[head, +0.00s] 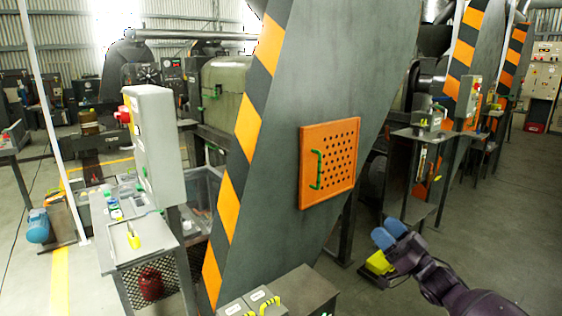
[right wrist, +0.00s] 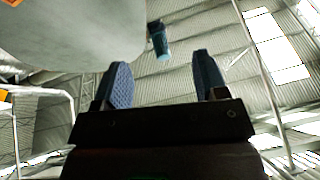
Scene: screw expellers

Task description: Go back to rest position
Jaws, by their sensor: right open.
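My right gripper (head: 392,239) is at the lower right of the head view, with blue fingertips and a dark arm coming in from the bottom right corner. In the right wrist view, its two blue fingers (right wrist: 160,85) stand apart with nothing between them. That view looks up toward the roof. My left gripper is not in view.
A large grey machine panel (head: 345,90) with orange and black stripes and an orange perforated cover (head: 328,163) fills the middle. A grey control box (head: 152,140) and a small table (head: 146,250) stand left. Open floor (head: 470,235) lies right, around my gripper.

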